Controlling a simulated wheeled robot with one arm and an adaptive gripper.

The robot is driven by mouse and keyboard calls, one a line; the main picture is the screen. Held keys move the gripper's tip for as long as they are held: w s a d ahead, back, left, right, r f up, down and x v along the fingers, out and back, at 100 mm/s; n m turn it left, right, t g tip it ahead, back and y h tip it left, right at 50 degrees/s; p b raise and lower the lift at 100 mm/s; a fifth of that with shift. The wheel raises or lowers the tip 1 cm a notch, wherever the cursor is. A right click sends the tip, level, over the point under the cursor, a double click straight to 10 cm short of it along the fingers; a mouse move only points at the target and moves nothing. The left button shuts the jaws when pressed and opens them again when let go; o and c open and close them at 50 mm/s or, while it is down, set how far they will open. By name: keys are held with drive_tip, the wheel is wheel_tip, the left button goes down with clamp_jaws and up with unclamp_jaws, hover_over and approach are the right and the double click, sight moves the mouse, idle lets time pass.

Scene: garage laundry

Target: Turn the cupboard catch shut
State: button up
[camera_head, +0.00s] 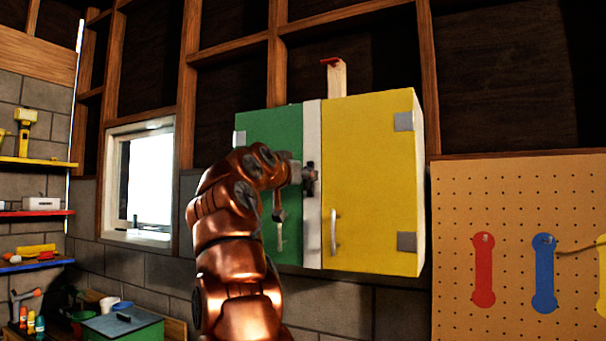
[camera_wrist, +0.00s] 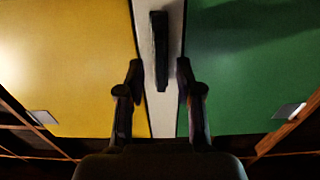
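The cupboard has a green door (camera_head: 262,128) on the left and a yellow door (camera_head: 370,150) on the right, with a white strip (camera_head: 312,235) between them. Both doors look closed. The catch (camera_wrist: 160,45) is a dark bar lying along the strip in the wrist view, where the doors appear swapped. My gripper (camera_wrist: 161,68) is open, one finger on each side of the catch's near end. Gaps show between the fingers and the bar. In the head view my gripper (camera_head: 308,178) is in front of the strip and hides most of the catch.
A silver handle (camera_head: 333,232) stands out from the yellow door. A wooden block with a red top (camera_head: 336,78) is on the cupboard. A pegboard (camera_head: 515,220) is at the right, a window (camera_head: 140,185) and shelves (camera_head: 35,213) at the left.

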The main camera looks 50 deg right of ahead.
clamp_jaws()
idle(0.6)
drive_tip(key=shift+w+a+f+n+p, duration=0.15)
drive_tip(key=shift+n+p, duration=2.55)
drive_tip(key=shift+n, duration=1.75)
drive_tip(key=shift+w+d+n+p, duration=0.15)
drive_tip(key=shift+n+p, duration=2.5)
drive_tip(key=shift+n, duration=1.8)
drive_tip(key=shift+a+f, duration=0.1)
unclamp_jaws()
